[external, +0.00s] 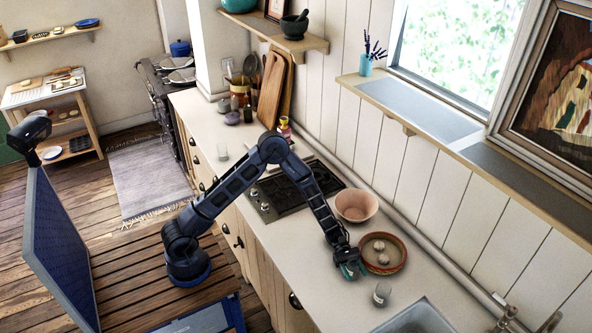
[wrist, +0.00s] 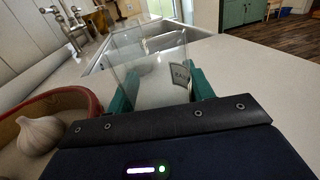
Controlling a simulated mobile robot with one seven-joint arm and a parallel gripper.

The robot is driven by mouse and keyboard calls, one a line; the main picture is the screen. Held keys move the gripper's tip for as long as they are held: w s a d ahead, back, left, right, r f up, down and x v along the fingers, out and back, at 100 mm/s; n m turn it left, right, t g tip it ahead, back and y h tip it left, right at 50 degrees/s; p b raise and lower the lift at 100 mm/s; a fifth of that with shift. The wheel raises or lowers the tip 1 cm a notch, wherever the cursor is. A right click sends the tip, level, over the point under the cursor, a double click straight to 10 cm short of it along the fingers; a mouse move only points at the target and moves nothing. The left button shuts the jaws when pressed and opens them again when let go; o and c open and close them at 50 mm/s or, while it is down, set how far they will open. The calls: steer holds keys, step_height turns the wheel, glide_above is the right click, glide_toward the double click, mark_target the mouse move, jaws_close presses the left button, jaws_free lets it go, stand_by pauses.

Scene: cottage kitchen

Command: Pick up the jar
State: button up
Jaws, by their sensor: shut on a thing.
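The jar (wrist: 150,80) is clear, with pale contents low down and a light label with dark letters at its right. In the wrist view it stands between the two green fingers of my gripper (wrist: 160,88), which is shut on it. In the external view the jar (external: 381,294) shows small on the counter side near the sink, just lower right of my gripper (external: 352,269). From there I cannot tell the finger contact or whether the jar's base is clear of the counter.
A red-brown dish (external: 399,263) with garlic bulbs lies close beside my gripper; its rim (wrist: 75,94) shows at left in the wrist view. A pink bowl (external: 357,205) and a black hob (external: 288,195) lie farther back. The sink (external: 418,318) is at front right.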

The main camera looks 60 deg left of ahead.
step_height(320, 180, up, 20)
stand_by(0.6)
steer(key=shift+r, duration=0.1)
